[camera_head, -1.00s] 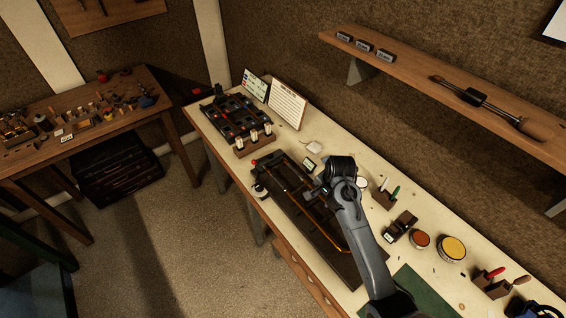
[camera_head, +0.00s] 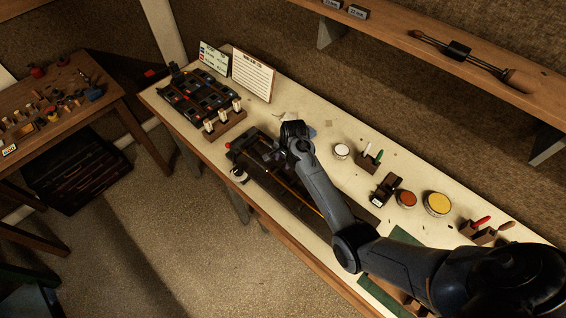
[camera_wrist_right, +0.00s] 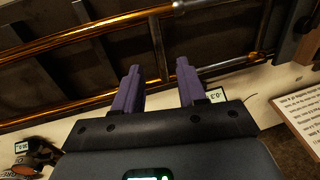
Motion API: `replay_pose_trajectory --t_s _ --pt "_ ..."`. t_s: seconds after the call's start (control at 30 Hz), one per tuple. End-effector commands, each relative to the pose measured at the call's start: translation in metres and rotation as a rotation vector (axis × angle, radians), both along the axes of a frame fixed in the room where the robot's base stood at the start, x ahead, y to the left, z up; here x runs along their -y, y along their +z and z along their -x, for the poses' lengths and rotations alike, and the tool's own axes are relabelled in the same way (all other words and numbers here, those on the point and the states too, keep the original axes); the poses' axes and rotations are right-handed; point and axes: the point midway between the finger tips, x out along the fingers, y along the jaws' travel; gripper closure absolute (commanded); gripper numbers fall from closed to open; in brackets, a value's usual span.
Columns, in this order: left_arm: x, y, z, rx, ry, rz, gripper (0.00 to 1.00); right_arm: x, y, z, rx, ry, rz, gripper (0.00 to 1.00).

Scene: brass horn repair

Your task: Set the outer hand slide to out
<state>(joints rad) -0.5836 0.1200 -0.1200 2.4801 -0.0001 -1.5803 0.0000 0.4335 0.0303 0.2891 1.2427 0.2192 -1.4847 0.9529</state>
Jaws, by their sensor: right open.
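The brass hand slide (camera_head: 294,193) lies on a long dark board (camera_head: 337,218) on the bench. My right gripper (camera_head: 273,153) is over the far part of the board and hides some of the slide. In the wrist view the right gripper (camera_wrist_right: 158,66) is open, with its purple fingers apart and the lower end of the brace appearing between them. I cannot tell whether they touch it. My left gripper is not in view.
A dark tray of small parts (camera_head: 196,97) and a wooden block with white-topped pieces (camera_head: 225,123) stand beyond the board. A yellow tin (camera_head: 437,203), a red-brown tin (camera_head: 406,199) and a tool holder (camera_head: 369,161) stand right of it. A shelf (camera_head: 500,80) overhangs the back.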

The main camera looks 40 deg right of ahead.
Motion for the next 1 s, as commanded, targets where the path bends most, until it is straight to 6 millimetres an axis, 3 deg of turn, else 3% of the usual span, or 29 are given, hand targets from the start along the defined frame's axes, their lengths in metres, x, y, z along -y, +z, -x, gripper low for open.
replay_pose_trajectory --t_s 0.23,0.6,0.9,1.0 --pt "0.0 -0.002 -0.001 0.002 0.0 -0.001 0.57 -0.001 -0.023 -0.005 -0.001 0.0 -0.001 0.59" --pt "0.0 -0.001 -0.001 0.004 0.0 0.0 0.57 -0.001 -0.027 -0.006 0.001 0.0 0.0 0.59" --pt "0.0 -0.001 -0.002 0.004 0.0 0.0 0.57 -0.001 -0.027 -0.006 0.001 0.0 0.0 1.0" --pt "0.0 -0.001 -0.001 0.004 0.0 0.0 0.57 -0.001 -0.027 -0.006 0.0 0.0 0.0 1.0"
